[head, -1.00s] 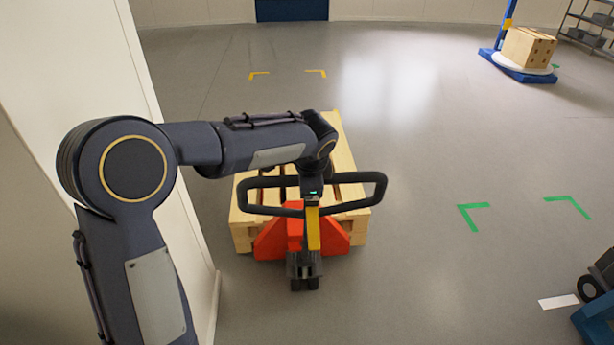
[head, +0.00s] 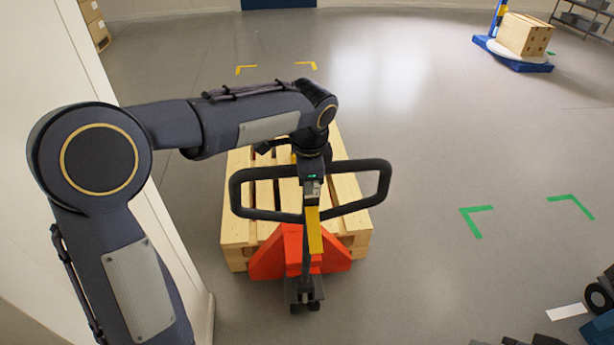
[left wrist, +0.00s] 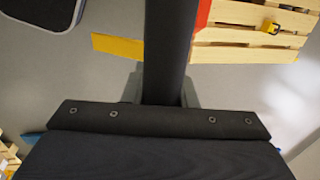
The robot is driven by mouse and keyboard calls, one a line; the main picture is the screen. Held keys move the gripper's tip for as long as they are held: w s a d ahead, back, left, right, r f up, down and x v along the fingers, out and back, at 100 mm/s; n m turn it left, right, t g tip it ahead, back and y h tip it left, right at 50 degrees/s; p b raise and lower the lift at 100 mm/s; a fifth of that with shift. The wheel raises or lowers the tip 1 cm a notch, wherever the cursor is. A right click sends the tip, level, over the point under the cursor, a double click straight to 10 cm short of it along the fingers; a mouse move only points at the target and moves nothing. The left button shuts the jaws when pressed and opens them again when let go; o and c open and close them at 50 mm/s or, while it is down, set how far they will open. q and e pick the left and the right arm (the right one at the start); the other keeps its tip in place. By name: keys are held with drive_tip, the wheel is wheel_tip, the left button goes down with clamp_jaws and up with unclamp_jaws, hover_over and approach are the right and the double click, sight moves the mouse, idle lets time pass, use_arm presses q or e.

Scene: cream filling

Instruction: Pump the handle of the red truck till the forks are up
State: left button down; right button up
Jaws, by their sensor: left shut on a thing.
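The red pallet truck (head: 290,262) stands in front of me, with its black loop handle (head: 381,185) facing up toward the camera. My left gripper (head: 312,186) comes down on the middle of the handle and is shut on it. In the left wrist view, the dark handle bar (left wrist: 170,50) runs between the jaws. A yellow strip (head: 314,232) shows on the shaft below the grip. The wooden pallet (head: 350,190) sits over the truck's forks, which are hidden, so their height cannot be told.
A pale wall (head: 170,235) stands close on the left. Green floor marks (head: 476,221) lie on open floor at the right. A box (head: 527,35) stands on a blue base at the far right.

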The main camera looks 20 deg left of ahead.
use_arm(q)
drive_tip(key=c, duration=1.6)
unclamp_jaws()
drive_tip(key=shift+s+f, duration=0.15)
drive_tip(key=shift+f, duration=0.05)
drive_tip(key=o, duration=0.5)
drive_tip(key=shift+w, duration=0.2)
drive_tip(key=shift+r, duration=0.2)
